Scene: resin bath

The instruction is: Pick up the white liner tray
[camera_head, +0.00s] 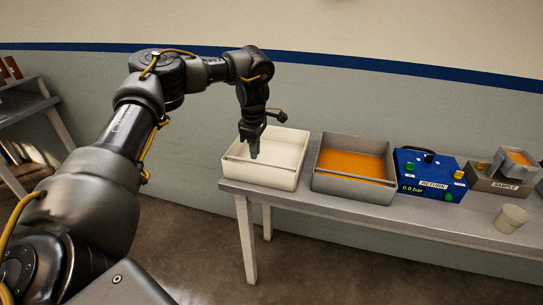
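The white liner tray (262,174) stands upright at the left end of the grey metal bench (400,214). It looks empty inside, with a thin rim. My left gripper (254,152) points down over the tray, its fingertips at or just inside the tray opening. The fingers overlap in this view, so I cannot tell whether they are open or shut, or whether they touch the tray. My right gripper is not in view.
A grey bin with orange resin (355,163) sits right of the tray. Beyond it are a blue control box labelled RETURN (428,176), a SAMPLE container (506,185) and a grey cup (511,218). A shelf (25,106) stands far left.

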